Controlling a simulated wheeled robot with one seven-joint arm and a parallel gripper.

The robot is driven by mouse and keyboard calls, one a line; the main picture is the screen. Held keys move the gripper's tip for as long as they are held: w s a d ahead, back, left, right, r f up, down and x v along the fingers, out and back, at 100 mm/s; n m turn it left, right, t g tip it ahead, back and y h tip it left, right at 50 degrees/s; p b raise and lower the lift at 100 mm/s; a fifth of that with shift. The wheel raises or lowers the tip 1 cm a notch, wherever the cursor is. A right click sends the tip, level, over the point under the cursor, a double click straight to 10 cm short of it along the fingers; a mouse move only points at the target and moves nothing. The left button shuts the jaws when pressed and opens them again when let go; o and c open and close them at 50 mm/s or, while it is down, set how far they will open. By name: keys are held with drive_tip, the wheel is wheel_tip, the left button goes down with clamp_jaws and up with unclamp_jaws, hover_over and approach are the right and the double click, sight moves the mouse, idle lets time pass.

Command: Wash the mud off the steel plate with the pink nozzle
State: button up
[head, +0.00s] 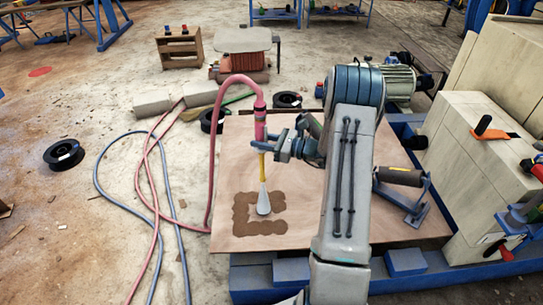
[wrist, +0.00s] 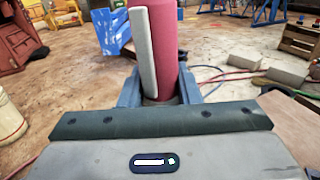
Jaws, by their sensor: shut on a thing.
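My gripper (head: 274,147) is shut on the pink nozzle (head: 260,125), which stands upright over the steel plate (head: 310,205). In the wrist view the pink nozzle (wrist: 168,45) stands between the jaws, with a pale strip along its side. A yellow section and a pale spray cone (head: 263,201) point down from the nozzle onto the plate. Brown mud (head: 243,226) lies on the left part of the plate in a ragged patch. A lighter, mud-free area shows inside the patch, around and right of the cone. My arm hides part of the plate's middle.
A pink hose (head: 212,150) arches from the nozzle's top down to the floor at the left. A blue hose (head: 103,190) and a black ring (head: 64,155) lie there too. A roller on a blue bracket (head: 400,177) stands on the plate's right. Pale blocks (head: 480,130) border the right.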

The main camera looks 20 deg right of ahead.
drive_tip(key=w+d+f+b, duration=0.2)
drive_tip(key=d+f+b, duration=0.2)
drive_tip(key=b, duration=0.6)
drive_tip(key=shift+w+d+f, duration=0.15)
drive_tip(key=shift+w+f, duration=0.15)
drive_tip(key=shift+f, duration=0.4)
drive_tip(key=shift+s+a+b, duration=1.15)
drive_tip(key=shift+s+a, duration=0.45)
drive_tip(key=shift+s, duration=3.25)
drive_tip(key=shift+w+a, duration=1.65)
drive_tip(key=shift+a, duration=3.1)
drive_tip(key=w+d, duration=0.3)
drive_tip(key=w, duration=0.6)
drive_tip(key=shift+w+p, duration=0.2)
drive_tip(key=shift+p, duration=0.1)
